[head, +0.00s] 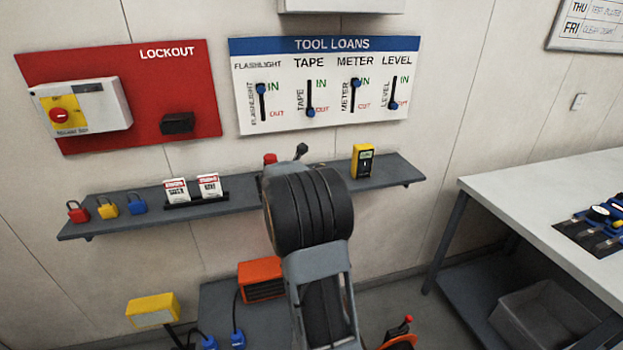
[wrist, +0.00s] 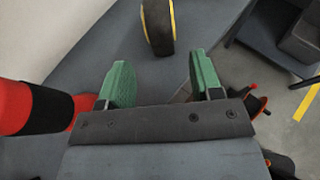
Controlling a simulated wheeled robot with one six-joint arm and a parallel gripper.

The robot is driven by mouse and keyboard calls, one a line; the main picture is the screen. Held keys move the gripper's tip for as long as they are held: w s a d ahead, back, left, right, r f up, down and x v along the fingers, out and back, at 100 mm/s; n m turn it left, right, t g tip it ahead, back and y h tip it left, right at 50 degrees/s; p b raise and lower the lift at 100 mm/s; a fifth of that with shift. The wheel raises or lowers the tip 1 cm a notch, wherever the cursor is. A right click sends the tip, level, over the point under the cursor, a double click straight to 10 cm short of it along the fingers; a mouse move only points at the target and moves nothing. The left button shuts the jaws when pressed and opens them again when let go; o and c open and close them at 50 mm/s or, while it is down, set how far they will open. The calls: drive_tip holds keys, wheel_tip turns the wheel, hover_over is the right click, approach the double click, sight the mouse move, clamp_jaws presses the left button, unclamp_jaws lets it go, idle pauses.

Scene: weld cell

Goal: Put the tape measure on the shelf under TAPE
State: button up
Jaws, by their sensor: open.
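In the head view, the shelf (head: 395,176) runs below the TOOL LOANS board (head: 325,84).
A red flashlight with a black band (wrist: 35,108) is close to my gripper's left finger. A yellow meter (head: 362,161) stands on the shelf to the right. Tags (head: 192,189) and padlocks (head: 107,206) occupy the left part. A white-topped bench (head: 530,190) is at right.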

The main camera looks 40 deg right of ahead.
drive_tip(key=s+a+f+m+y, duration=0.1)
drive_tip(key=s+a+m+y, duration=0.3)
drive_tip(key=a, duration=0.7)
drive_tip(key=s+a+f+m+y, duration=0.1)
drive_tip(key=s+a+m+y, duration=0.3)
drive_tip(key=s+a+m, duration=0.5)
drive_tip(key=s+a+f+m+y, duration=0.1)
drive_tip(key=s+a+m+y, duration=0.4)
drive_tip(key=a, duration=1)
drive_tip(key=s+m, duration=0.1)
drive_tip(key=m, duration=0.2)
drive_tip(key=shift+s+a, duration=0.15)
drive_tip(key=shift+s, duration=0.1)
